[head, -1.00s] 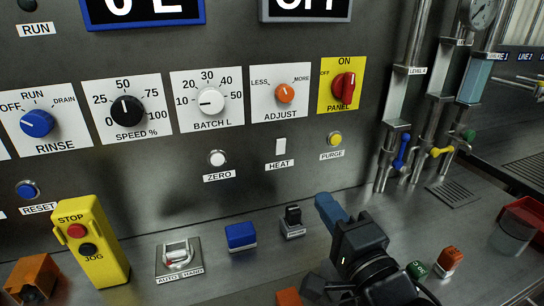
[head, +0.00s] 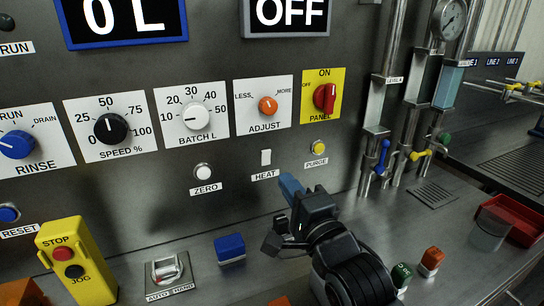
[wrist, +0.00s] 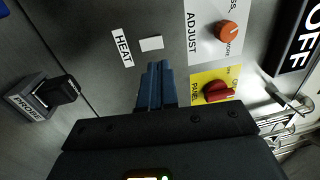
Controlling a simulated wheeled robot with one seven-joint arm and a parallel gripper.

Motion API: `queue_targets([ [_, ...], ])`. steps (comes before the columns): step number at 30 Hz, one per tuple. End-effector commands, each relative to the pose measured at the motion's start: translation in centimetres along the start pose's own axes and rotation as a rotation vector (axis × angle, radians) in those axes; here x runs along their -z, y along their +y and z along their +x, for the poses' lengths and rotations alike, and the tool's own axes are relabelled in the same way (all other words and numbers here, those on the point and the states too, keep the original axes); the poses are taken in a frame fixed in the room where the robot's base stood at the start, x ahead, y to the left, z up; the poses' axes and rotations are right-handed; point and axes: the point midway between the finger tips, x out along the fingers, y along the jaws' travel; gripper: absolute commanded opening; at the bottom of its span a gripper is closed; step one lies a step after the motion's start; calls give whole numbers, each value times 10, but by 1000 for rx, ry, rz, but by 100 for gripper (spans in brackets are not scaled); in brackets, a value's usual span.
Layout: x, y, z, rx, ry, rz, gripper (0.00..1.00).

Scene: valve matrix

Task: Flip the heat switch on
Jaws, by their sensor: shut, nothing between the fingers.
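The heat switch (head: 266,157) is a small white rectangle on the grey panel, above its HEAT label (head: 265,175). In the wrist view the switch (wrist: 151,44) lies just beyond my fingertips, beside the HEAT label (wrist: 122,48). My gripper (head: 288,184) has blue fingers, shut together and empty, below and slightly right of the switch in the head view. The fingers (wrist: 157,72) point at the panel in the wrist view. A gap seems to remain between the fingertips and the switch. Which way the switch is set cannot be told.
The orange ADJUST knob (head: 268,105), red PANEL knob (head: 325,97), yellow PURGE button (head: 318,148) and white ZERO button (head: 203,171) surround the switch. A blue block (head: 230,247) and the AUTO/HAND switch (head: 167,270) stand on the bench.

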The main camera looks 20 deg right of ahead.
Motion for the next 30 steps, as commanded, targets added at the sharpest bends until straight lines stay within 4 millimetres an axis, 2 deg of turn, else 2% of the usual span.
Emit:
queue_targets([
  [1, -1, -4, 12, 1, 0, 2, 0],
  [6, -1, -3, 44, 1, 0, 2, 0],
  [12, 0, -2, 72, 0, 1, 1, 0],
  [18, 0, 0, 83, 0, 0, -1, 0],
  [30, 0, 0, 86, 1, 0, 0, 0],
])
